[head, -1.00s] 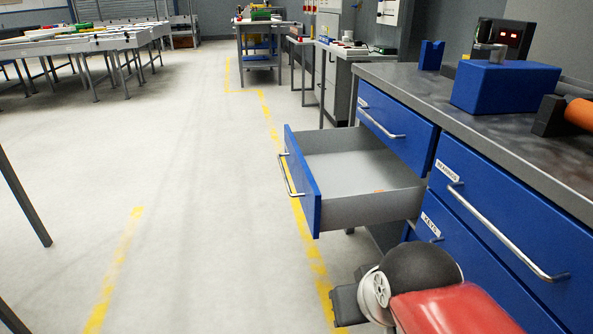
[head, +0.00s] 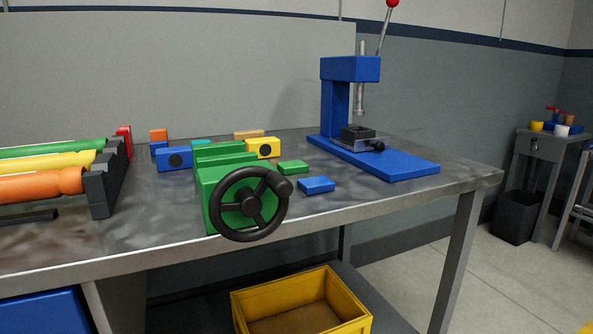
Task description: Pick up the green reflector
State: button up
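A small flat green block (head: 293,167) lies on the grey metal workbench (head: 400,195), just behind and right of the black handwheel (head: 249,204). It may be the green reflector, but I cannot tell for sure from its shape. The handwheel is on the front of a larger green machine (head: 207,190). A flat blue block (head: 316,184) lies close to the small green one, in front and to its right. My gripper is not in view.
A blue lever press (head: 338,105) stands at the bench's right end. Blue (head: 174,158) and yellow (head: 263,147) blocks stand behind the green machine. Coloured rollers (head: 45,185) lie in a black rack at left. A yellow bin (head: 300,300) sits below.

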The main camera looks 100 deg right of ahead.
aim_at(294, 167)
jog(key=z, duration=3.7)
jog(key=i+l, duration=0.05)
jog(key=l, duration=0.05)
